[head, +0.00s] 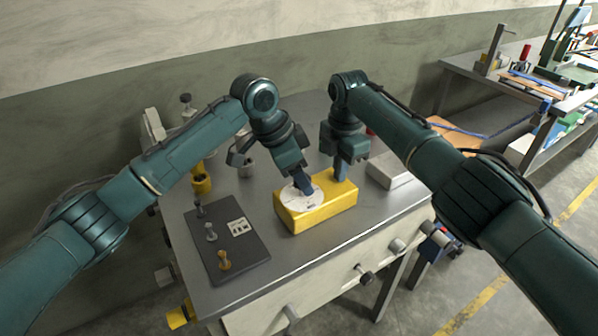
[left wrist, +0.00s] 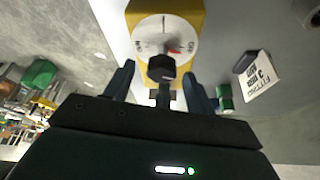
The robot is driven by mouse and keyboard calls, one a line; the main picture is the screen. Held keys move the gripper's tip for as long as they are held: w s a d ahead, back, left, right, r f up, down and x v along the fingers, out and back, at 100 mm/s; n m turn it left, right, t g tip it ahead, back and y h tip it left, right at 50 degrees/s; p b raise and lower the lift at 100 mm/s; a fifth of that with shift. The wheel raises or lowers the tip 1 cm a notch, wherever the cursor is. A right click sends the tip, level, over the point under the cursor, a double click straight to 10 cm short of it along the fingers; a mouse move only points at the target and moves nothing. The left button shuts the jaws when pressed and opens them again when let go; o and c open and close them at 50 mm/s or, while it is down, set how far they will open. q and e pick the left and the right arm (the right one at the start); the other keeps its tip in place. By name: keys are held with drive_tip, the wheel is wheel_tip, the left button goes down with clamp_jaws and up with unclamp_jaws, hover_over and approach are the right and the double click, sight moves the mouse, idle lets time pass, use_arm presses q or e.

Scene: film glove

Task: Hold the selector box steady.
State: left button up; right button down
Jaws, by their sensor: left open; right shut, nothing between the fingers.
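The selector box (head: 330,213) is a yellow block on the grey bench, with a white dial (head: 296,199) on its top. The left wrist view shows the box (left wrist: 190,14), its dial (left wrist: 150,30) with a red mark, and a black knob (left wrist: 161,67). My left gripper (head: 304,186) points down over the dial; its open fingers stand apart on either side of the knob in the left wrist view (left wrist: 160,80). My right gripper (head: 341,174) is shut and empty, its fingertips down at the box's back right part. I cannot tell whether they press on it.
A dark plate (head: 226,243) with several small levers lies left of the box. A pale grey block (head: 392,170) lies to the right. Yellow and grey cylindrical parts (head: 201,181) stand at the back left. A second bench (head: 470,70) stands at the far right.

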use_arm(q)
drive_tip(key=shift+f, duration=0.1)
use_arm(e)
drive_tip(key=shift+s+d+f, duration=0.1)
drive_tip(key=shift+f, duration=0.25)
use_arm(q)
drive_tip(key=c, duration=1)
drive_tip(key=shift+o, duration=0.2)
drive_tip(key=shift+s+d+n+t+y, duration=0.15)
drive_tip(key=shift+n+t+y, duration=0.2)
drive_tip(key=shift+n, duration=1.15)
drive_tip(key=o, duration=1)
drive_tip(key=shift+c, duration=0.2)
drive_tip(key=v, duration=1.2)
drive_tip(key=shift+s, duration=0.2)
